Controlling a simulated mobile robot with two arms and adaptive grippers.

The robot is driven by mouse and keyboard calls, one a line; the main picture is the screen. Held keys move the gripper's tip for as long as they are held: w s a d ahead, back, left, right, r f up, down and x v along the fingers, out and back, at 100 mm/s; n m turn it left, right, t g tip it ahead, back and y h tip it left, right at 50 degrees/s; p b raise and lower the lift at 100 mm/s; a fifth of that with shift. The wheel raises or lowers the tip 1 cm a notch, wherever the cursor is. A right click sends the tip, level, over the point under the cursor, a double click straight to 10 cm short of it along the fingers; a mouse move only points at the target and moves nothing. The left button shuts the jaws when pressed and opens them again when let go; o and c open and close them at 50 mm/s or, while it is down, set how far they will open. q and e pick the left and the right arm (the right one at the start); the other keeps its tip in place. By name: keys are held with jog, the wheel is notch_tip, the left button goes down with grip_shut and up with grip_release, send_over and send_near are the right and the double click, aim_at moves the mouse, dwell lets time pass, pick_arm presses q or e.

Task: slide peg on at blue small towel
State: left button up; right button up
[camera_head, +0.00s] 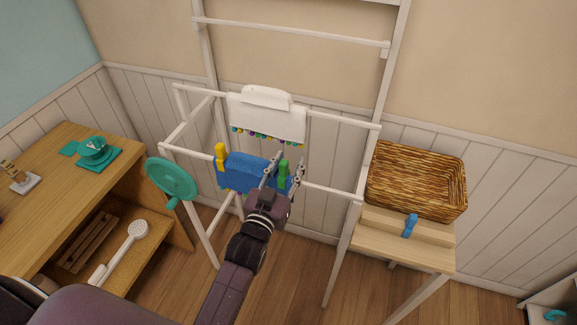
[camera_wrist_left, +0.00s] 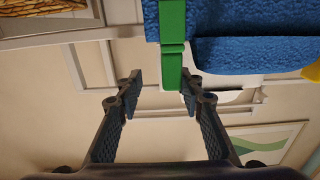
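A blue small towel (camera_head: 247,172) hangs over the front rail of a white drying rack; it also shows in the left wrist view (camera_wrist_left: 255,62). A yellow peg (camera_head: 220,157) sits at the towel's left end. A green peg (camera_head: 284,173) sits upright at its right end; in the left wrist view the green peg (camera_wrist_left: 172,50) lies across the towel edge. My left gripper (camera_head: 286,166) is open, its fingers on either side of the green peg's end. In the left wrist view the fingertips (camera_wrist_left: 160,88) are apart, the peg closer to the right finger. My right gripper is not in view.
A blue peg (camera_head: 410,225) is on the small wooden stand at right, in front of a wicker basket (camera_head: 415,180). A white towel (camera_head: 268,117) hangs on the rack's back rail. A round teal object (camera_head: 171,180) is at the rack's left. A wooden desk (camera_head: 50,200) stands at far left.

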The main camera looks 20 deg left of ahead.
pick_arm(q)
notch_tip(320, 180, up, 9)
dwell(0.3)
dwell(0.4)
jog(key=s+a+f+g, duration=0.2)
jog(key=s+f+g, duration=0.4)
jog(key=s+f, duration=0.55)
jog(key=s+a+f+m+g, duration=0.1)
jog(key=s+f+g, duration=0.4)
jog(key=s, duration=0.5)
jog(key=s+f+m+g, duration=0.1)
jog(key=s+f+g, duration=0.4)
jog(key=s, duration=0.5)
notch_tip(320, 180, down, 30)
jog(key=s+r+b, duration=0.1)
jog(key=s+b, duration=0.1)
jog(key=s+a+f+g, duration=0.1)
jog(key=s+a+f, duration=0.2)
jog(key=s+f, duration=1.3)
jog(key=shift+s+a+f+y+b, duration=0.2)
jog(key=shift+s+f+y+b, duration=0.1)
jog(key=shift+s+f+b, duration=0.15)
